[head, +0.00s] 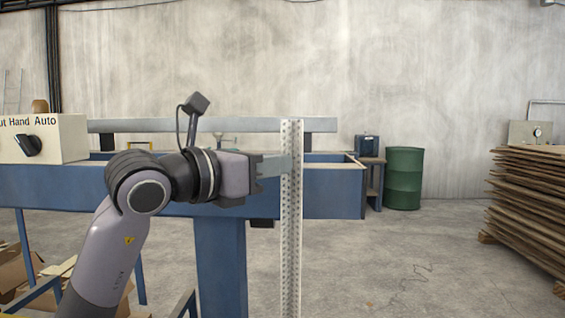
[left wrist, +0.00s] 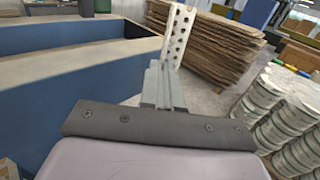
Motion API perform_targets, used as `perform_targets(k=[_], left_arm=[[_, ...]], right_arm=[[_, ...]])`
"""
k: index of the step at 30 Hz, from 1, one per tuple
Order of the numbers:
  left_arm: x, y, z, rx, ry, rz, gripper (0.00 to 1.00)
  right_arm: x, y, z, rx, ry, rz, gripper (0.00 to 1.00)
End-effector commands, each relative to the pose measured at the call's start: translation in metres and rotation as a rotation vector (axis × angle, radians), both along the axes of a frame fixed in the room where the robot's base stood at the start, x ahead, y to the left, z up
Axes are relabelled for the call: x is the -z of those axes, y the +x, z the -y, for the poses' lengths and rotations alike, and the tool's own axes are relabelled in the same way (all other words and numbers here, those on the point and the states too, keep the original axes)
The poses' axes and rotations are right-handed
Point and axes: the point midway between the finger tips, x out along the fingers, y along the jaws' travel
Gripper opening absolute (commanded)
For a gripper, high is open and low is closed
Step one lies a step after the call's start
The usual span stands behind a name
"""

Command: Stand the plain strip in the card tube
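My left gripper (head: 284,166) is shut on a tall pale strip (head: 291,225) with rows of small holes. The strip stands upright at the fingertips in the head view, its lower end cut off by the bottom edge. In the left wrist view the shut fingers (left wrist: 163,84) point away and the perforated strip (left wrist: 179,37) shows beyond them. No strip without holes and no card tube can be made out. My right gripper is not in view.
A long blue machine frame (head: 222,250) stands behind the arm, with a switch box (head: 62,140) at left. A green drum (head: 403,178) and a stack of brown sheets (head: 540,200) stand at right. White ribbed rolls (left wrist: 285,110) are stacked at right in the wrist view.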

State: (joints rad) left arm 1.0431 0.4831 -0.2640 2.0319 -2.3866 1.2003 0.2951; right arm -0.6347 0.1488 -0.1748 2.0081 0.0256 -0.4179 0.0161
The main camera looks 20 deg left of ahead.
Motion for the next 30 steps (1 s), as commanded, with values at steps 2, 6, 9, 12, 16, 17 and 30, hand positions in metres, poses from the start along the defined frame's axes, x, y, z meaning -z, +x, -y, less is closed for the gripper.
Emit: perform_targets(k=[2,6,9,12,16,17,30], left_arm=[[0.001,0.0,0.0,0.001,-0.002,0.004,0.0],[0.007,0.0,0.0,0.001,-0.002,0.004,0.0],[0.013,0.0,0.0,0.001,-0.002,0.004,0.0],[0.021,0.0,0.0,0.001,-0.001,0.003,0.0],[0.031,0.0,0.0,0.002,-0.001,0.003,0.0],[0.033,0.0,0.0,0.002,-0.001,0.003,0.0],[0.04,0.0,0.0,0.002,-0.001,0.003,0.0]], right_arm=[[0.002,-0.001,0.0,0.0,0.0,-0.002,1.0],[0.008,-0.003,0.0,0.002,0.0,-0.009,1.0],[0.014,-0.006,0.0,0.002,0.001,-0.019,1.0],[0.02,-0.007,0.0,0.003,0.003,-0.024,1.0],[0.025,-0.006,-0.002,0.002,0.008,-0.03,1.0],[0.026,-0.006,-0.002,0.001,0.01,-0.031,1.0],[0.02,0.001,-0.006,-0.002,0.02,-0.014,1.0]])
